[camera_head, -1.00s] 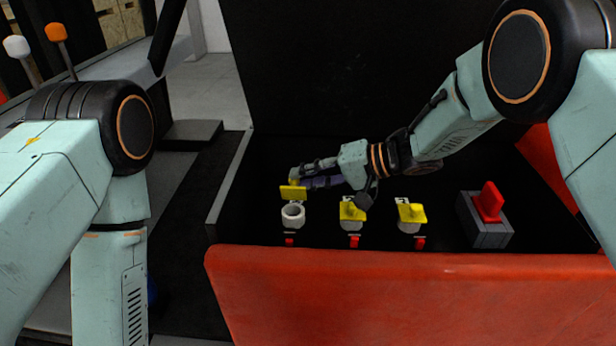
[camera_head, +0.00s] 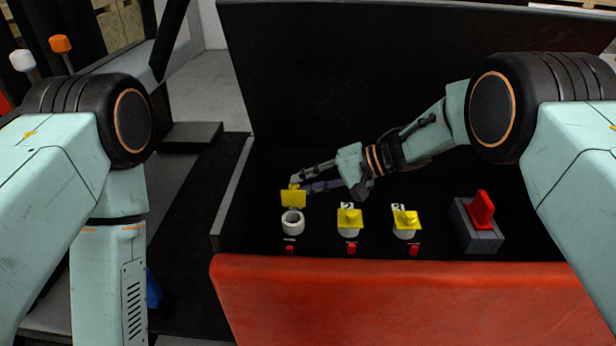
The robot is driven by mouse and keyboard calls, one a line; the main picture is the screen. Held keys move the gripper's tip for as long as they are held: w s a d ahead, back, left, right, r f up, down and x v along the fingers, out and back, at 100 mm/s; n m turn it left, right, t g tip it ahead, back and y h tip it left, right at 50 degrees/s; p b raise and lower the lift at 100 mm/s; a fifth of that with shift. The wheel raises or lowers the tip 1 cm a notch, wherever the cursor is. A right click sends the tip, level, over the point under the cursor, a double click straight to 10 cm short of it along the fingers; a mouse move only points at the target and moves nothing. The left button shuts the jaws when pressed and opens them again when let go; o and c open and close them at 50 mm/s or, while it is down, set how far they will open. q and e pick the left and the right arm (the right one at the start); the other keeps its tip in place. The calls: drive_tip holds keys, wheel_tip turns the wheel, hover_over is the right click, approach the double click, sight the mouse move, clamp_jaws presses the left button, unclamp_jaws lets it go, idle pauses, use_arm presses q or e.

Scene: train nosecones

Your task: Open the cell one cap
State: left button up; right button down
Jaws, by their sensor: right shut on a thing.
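The cell one cap (camera_head: 293,199) is a yellow flap at the left end of a row of caps. It stands raised behind its white round socket (camera_head: 292,222), whose open top shows. My right gripper (camera_head: 297,184) reaches in from the right, behind the row, and is shut on the top edge of the yellow flap. The fingertips are small, and the exact contact is hard to see. My left arm hangs down at the left, and its gripper is out of the picture.
Two more sockets have yellow caps lying closed, the middle one (camera_head: 349,218) and the right one (camera_head: 406,220). Small red tabs sit in front of each. A red switch on a grey block (camera_head: 480,225) stands at the right. A red front wall (camera_head: 400,300) and dark raised lid (camera_head: 330,80) bound the box.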

drive_tip(key=shift+w+a+f+m+g+b, duration=0.15)
drive_tip(key=shift+f+m+g+b, duration=0.1)
drive_tip(key=shift+m+g+b, duration=0.15)
drive_tip(key=c, duration=1.7)
unclamp_jaws()
drive_tip(key=o, duration=0.5)
drive_tip(key=shift+w+a, duration=0.1)
drive_tip(key=shift+a, duration=0.05)
drive_tip(key=shift+d, duration=0.25)
drive_tip(key=shift+d+r, duration=0.1)
